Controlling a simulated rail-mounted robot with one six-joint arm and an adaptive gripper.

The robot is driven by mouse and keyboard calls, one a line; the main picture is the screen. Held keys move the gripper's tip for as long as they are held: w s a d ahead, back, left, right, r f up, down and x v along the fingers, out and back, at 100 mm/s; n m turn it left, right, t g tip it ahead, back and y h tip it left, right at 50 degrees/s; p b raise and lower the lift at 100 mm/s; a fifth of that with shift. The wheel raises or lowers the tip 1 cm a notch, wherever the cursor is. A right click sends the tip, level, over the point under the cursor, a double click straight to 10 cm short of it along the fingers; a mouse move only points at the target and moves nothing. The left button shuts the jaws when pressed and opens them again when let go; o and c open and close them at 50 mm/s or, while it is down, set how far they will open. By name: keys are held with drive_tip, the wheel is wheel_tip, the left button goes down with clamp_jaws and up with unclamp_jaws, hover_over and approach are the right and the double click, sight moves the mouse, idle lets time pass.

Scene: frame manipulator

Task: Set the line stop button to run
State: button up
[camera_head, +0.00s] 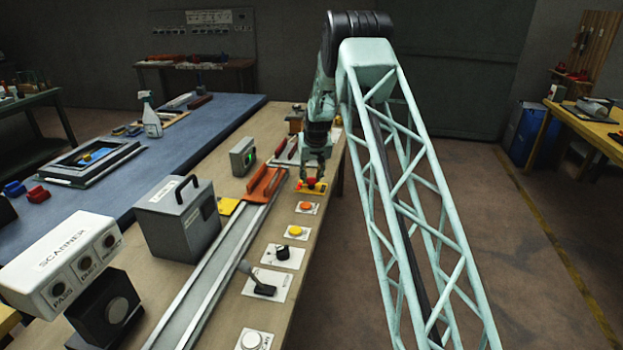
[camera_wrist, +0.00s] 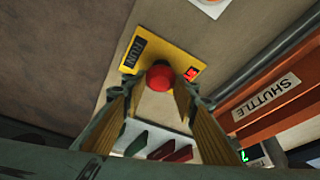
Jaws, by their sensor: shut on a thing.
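The line stop button is a red round knob (camera_head: 312,182) on a yellow plate (camera_head: 322,189) near the bench's right edge. In the wrist view the red knob (camera_wrist: 160,76) sits on the yellow plate (camera_wrist: 143,51), with a RUN label (camera_wrist: 134,52) on the left and a small lit red mark (camera_wrist: 192,73) on the right. My gripper (camera_head: 313,172) points down at the knob from above. In the wrist view my gripper (camera_wrist: 156,90) has its fingers on both sides of the knob, shut on it. The fingers hide part of the plate.
Towards the camera, an orange button (camera_head: 306,206), a yellow button (camera_head: 296,231), a black knob (camera_head: 284,252) and a lever (camera_head: 262,287) line the bench. An orange shuttle (camera_head: 266,184) on a rail (camera_head: 222,262) lies to the left. A grey box (camera_head: 178,215) stands beyond the rail.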

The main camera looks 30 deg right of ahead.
drive_tip(key=shift+r, duration=0.75)
drive_tip(key=shift+c, duration=0.2)
drive_tip(key=o, duration=1.2)
drive_tip(key=v, duration=1.1)
drive_tip(key=shift+s+r, duration=0.25)
drive_tip(key=shift+r, duration=0.1)
drive_tip(key=shift+a, duration=0.1)
drive_tip(key=shift+r, duration=0.1)
